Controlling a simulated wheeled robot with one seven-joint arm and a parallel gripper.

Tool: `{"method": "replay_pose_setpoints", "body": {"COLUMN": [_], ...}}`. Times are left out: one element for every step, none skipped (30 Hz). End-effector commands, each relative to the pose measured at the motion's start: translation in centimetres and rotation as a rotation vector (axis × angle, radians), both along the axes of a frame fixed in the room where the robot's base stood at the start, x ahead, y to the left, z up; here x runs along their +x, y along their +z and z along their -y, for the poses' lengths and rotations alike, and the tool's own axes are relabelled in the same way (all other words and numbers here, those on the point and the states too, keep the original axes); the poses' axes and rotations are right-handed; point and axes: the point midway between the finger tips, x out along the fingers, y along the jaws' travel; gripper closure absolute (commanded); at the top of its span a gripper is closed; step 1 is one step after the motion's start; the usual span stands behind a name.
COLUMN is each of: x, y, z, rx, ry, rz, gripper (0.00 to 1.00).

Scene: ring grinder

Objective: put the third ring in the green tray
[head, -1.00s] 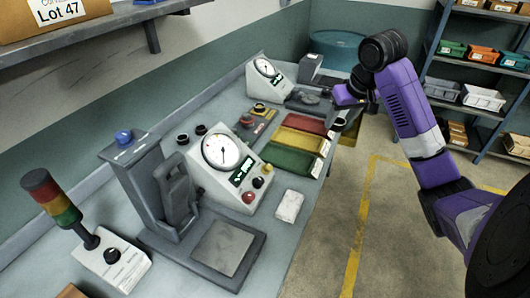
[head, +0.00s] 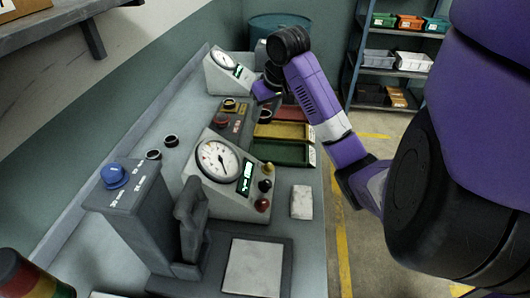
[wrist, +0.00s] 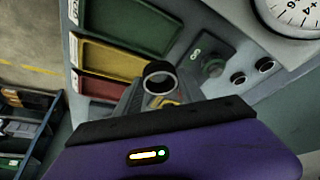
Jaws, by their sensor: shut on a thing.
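My gripper (head: 264,106) is shut on a dark ring (wrist: 160,77) and holds it above the bench, close to the ends of the trays. The ring also shows in the head view (head: 265,116). The green tray (head: 282,153) lies on the bench, nearer the head camera than the yellow tray (head: 287,131) and the red tray (head: 291,114). In the wrist view the green tray (wrist: 132,22) is at top left and looks empty. Two more dark rings, one here (head: 171,140) and one beside it (head: 153,154), lie on the bench near the wall.
A gauge box (head: 220,175) with knobs stands just before the green tray. A grey press-like stand (head: 145,225) is in front of it. A pale block (head: 301,202) lies near the bench edge. A second gauge box (head: 228,73) stands farther back. A shelf (head: 390,60) with bins is beyond.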

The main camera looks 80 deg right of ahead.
Motion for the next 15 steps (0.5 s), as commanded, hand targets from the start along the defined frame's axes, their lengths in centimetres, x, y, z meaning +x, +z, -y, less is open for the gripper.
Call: {"method": "replay_pose_setpoints", "body": {"x": [0.1, 0.1, 0.1, 0.0, 0.0, 0.0, -0.1, -0.1, -0.2, -0.1, -0.1, -0.1, -0.1, -0.1, -0.1], "y": [-2.2, -2.9, -3.8, -4.3, -5.0, -5.9, -6.3, -6.7, -7.4, -7.9, -8.3, -8.7, -9.0, -9.2, -9.3], "z": [-0.1, -0.1, -0.1, 0.0, 0.0, -0.1, 0.0, 0.0, 0.0, 0.0, 0.0, 0.0, 0.0, 0.0, 0.1], "rx": [0.003, 0.004, 0.003, 0.003, 0.003, 0.003, 0.003, 0.002, 0.002, 0.001, 0.002, 0.001, 0.000, -0.001, -0.001], "ry": [0.002, 0.001, 0.001, -0.001, -0.001, 0.000, -0.001, -0.002, -0.003, -0.002, -0.002, -0.001, 0.000, 0.000, 0.000], "rz": [0.003, 0.002, 0.001, 0.001, 0.001, 0.000, 0.000, -0.001, -0.001, -0.002, -0.001, 0.000, -0.001, -0.001, 0.000], "gripper": [1.00, 1.00, 1.00, 1.00, 1.00, 1.00, 1.00, 1.00, 1.00, 1.00, 1.00, 1.00, 1.00, 1.00, 1.00]}}
